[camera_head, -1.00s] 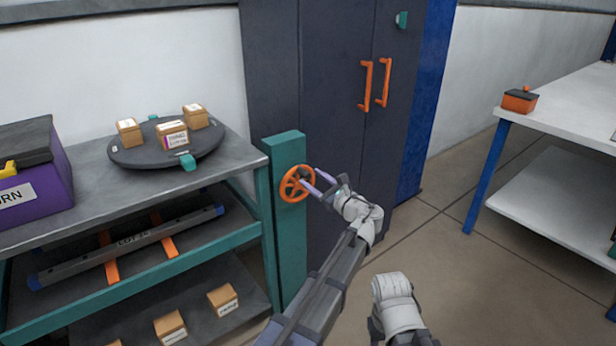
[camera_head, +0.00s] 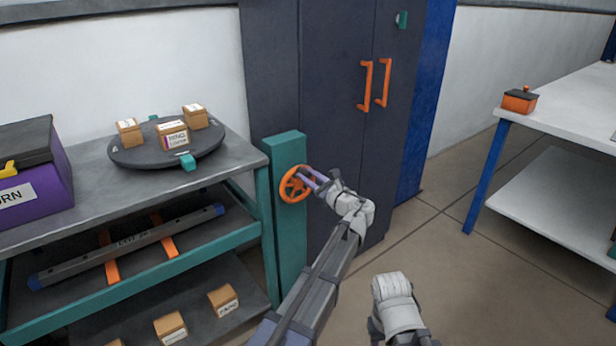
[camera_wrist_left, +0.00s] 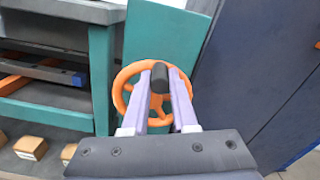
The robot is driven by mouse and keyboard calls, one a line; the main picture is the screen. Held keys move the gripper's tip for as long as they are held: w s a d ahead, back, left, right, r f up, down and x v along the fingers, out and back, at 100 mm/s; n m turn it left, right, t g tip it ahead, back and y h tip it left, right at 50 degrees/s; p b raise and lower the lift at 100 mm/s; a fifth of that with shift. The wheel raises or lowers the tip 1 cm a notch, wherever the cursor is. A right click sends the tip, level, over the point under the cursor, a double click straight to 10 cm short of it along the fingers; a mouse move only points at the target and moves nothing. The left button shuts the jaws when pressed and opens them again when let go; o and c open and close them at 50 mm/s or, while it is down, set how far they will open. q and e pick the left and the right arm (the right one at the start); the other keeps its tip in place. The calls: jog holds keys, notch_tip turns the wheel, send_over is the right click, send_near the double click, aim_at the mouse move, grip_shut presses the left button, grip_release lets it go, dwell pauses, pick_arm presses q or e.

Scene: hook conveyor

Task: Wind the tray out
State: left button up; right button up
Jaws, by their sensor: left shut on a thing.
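An orange handwheel (camera_head: 295,185) is mounted on a teal post (camera_head: 287,225) at the right end of the shelf unit. It also shows in the left wrist view (camera_wrist_left: 132,82), with its spokes and a dark knob (camera_wrist_left: 158,78) standing out at its upper right. My left gripper (camera_head: 306,177) reaches the wheel from the right, and its two lilac fingers are shut on the dark knob. No tray is clearly identifiable in these frames.
A grey shelf unit (camera_head: 80,213) on the left carries a dark round turntable (camera_head: 135,155) with small boxes and a purple case (camera_head: 45,192). A dark cabinet (camera_head: 335,90) stands behind the post. A white table (camera_head: 575,105) is at right. The floor between is clear.

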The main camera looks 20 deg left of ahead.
pick_arm(q)
grip_shut()
jog(key=shift+s, duration=0.1)
dwell(0.9)
